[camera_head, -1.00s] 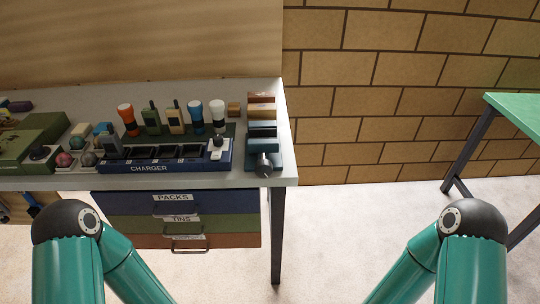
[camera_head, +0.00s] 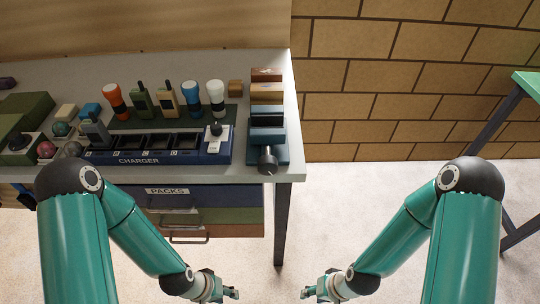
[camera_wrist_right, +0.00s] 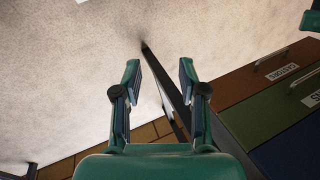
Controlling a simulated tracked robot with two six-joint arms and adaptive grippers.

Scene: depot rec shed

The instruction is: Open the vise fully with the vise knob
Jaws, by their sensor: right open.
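The teal vise (camera_head: 268,136) sits at the right end of the bench, near its front edge. Its dark round vise knob (camera_head: 268,159) faces the front and sticks out toward the edge. The dark vise jaws look close together, but I cannot tell the exact gap. My left gripper (camera_head: 231,293) is low in front of the bench, below the vise and apart from it; its fingers are too small to judge. My right gripper (camera_head: 309,293) is also low, right of the bench leg. In the right wrist view it (camera_wrist_right: 159,70) is open and empty, with floor between the fingers.
Drawers (camera_head: 205,215) and a dark bench leg (camera_head: 281,225) are below. A green table (camera_head: 528,84) stands far right; the floor between is clear.

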